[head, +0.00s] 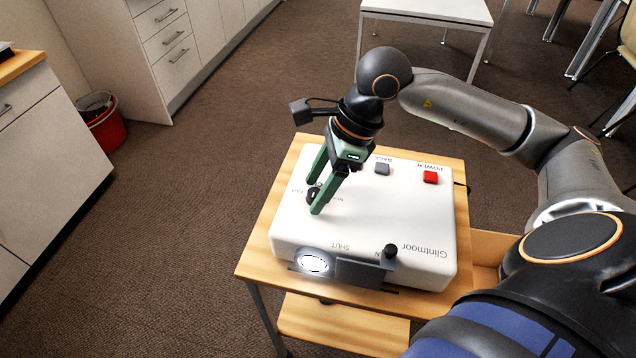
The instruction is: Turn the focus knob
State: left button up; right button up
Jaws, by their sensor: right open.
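A white projector (375,221) labelled Glintmoor sits on a small wooden table. The dark focus knob (313,194) is on its top at the left, with small lettering around it, partly hidden by my fingers. My right gripper (314,198) has green fingers and points down at the knob. Its fingers are apart, one on the far left side and one on the near side of the knob. I cannot tell whether they touch it. My left gripper is not in view.
On the projector are a red power button (430,177), a grey button (382,168), a lit lens (313,262) and a dark shutter plate (362,272) with a black knob (390,251). The wooden table (256,246) has little free room. A red bin (104,128) stands left.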

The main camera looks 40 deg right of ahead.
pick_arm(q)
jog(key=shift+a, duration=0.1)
pick_arm(e)
grip_shut()
dwell(0.3)
jog(key=shift+f+m+b, duration=0.1)
jog(key=shift+m+b, duration=0.3)
jog(key=shift+b, duration=0.05)
jog(key=shift+m, duration=0.4)
jog(key=shift+m+t+b, duration=0.3)
jog(key=shift+t+b, duration=0.1)
jog(key=shift+b, duration=0.05)
jog(key=shift+s+m, duration=0.1)
jog(key=shift+m, duration=0.2)
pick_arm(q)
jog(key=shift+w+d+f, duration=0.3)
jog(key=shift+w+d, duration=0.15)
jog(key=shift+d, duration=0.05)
